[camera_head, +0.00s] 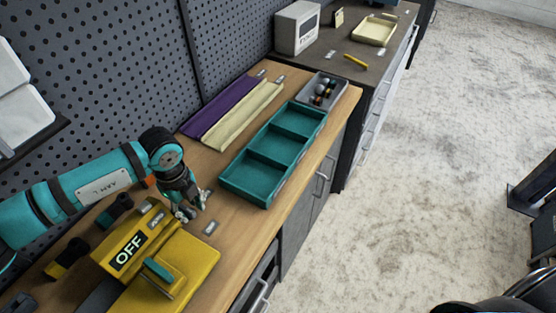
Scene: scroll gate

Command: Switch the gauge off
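A yellow box-shaped device (196,262) stands on the near part of the wooden bench. A dark label or display on it reads OFF (130,249), and a teal handle-like bar (158,270) lies across it; I take this as the gauge, though I cannot make out a dial or its switch. My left gripper (191,210) points down just beyond the device's far end, with its fingers apart and nothing visible between them. Whether it touches the device is unclear. My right gripper is not in view.
A teal compartment tray (233,188) stands empty ahead on the bench (225,215). Beyond it are purple (215,110) and cream (240,115) strips and a grey bin (335,80) of small parts. A perforated wall (130,60) bounds the left; floor is open at right.

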